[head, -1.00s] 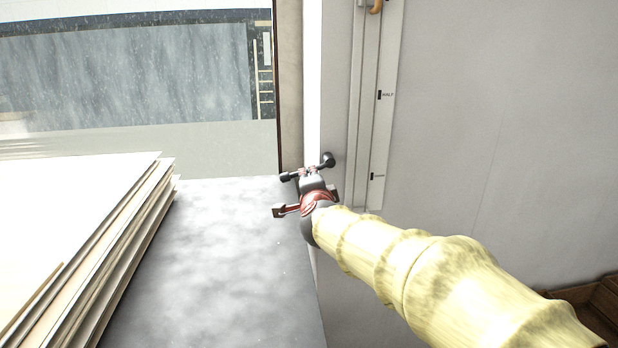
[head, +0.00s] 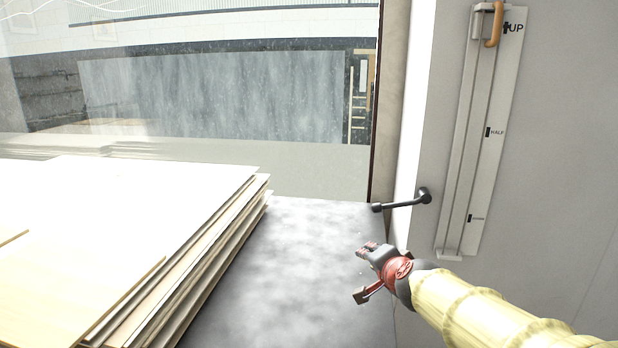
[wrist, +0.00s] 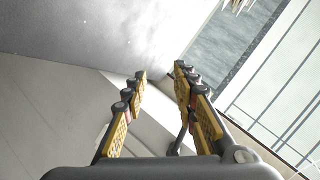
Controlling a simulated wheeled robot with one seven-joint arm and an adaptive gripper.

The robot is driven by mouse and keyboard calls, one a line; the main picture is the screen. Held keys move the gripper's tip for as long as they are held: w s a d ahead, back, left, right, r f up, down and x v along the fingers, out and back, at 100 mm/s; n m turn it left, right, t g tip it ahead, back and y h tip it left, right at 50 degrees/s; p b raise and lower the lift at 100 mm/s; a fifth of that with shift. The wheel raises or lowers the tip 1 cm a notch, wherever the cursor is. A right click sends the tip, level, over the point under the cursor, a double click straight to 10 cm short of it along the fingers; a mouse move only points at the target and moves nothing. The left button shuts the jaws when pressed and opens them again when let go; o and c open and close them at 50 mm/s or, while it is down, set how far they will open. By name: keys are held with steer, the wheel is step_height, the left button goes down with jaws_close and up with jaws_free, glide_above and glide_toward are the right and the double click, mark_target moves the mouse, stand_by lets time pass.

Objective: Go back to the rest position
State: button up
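My gripper (head: 368,248) is at the right edge of the dark mottled surface in the head view, below a black handle. Its arm comes in from the lower right in a pale yellow sleeve. In the wrist view my gripper (wrist: 159,74) shows two yellow and black fingers with a gap between the tips and nothing held. The black handle (head: 402,204) sticks out from the wall edge, apart from the fingers.
A stack of pale boards (head: 150,215) lies at left. The grey mottled surface (head: 285,260) beside it is bare. A glass pane (head: 215,100) stands behind. On the right wall is a slide (head: 481,130) marked UP and HALF, with an orange handle (head: 494,25) at its top.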

steer(key=s+a+f+n+g, duration=0.1)
steer(key=s+f+n+g, duration=0.1)
steer(key=s, duration=0.4)
steer(key=s+a+f+n+g+y, duration=0.1)
steer(key=s+f+n, duration=0.2)
steer(key=s, duration=0.3)
steer(key=s+a+f+n+g, duration=0.1)
steer(key=s+f+n+g, duration=0.1)
steer(key=s, duration=0.4)
steer(key=shift+s+f+n+g+y, duration=0.3)
steer(key=shift+s+f+n, duration=0.1)
steer(key=s+d+n+g+h, duration=0.1)
steer(key=s+d, duration=0.4)
steer(key=s, duration=1.1)
steer(key=shift+d+n+h, duration=0.2)
steer(key=shift+n+h, duration=0.5)
steer(key=shift+n, duration=0.4)
